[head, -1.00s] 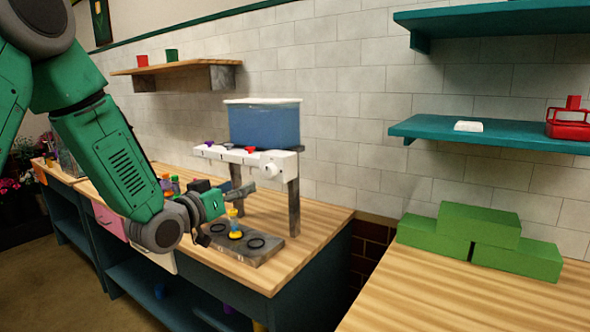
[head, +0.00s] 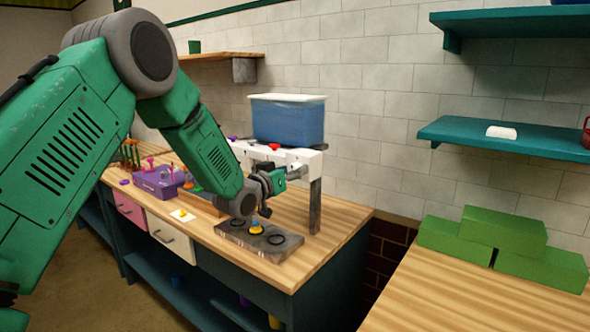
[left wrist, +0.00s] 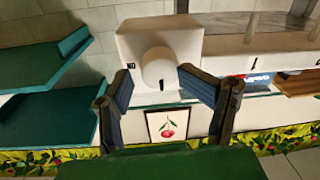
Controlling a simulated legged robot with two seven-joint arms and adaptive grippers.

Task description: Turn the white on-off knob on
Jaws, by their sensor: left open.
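The white knob (left wrist: 158,68) is a round dial on the white block (left wrist: 160,42) at the end of the dispenser. A small dark mark shows beside it on the block. In the left wrist view my left gripper (left wrist: 154,76) is open, with one finger to each side of the knob and its tips close to it. I cannot tell whether they touch. In the head view the left gripper (head: 272,182) is in front of the right part of the white dispenser bar (head: 300,155), and the knob is largely hidden by it. My right gripper is not in view.
A blue tank (head: 287,122) stands over the bar. Below is a grey slab (head: 240,238) with dark rings and a yellow item. A purple box (head: 158,182) sits left on the wooden counter. Green blocks (head: 460,240) are on the right counter, below a teal shelf (head: 500,140).

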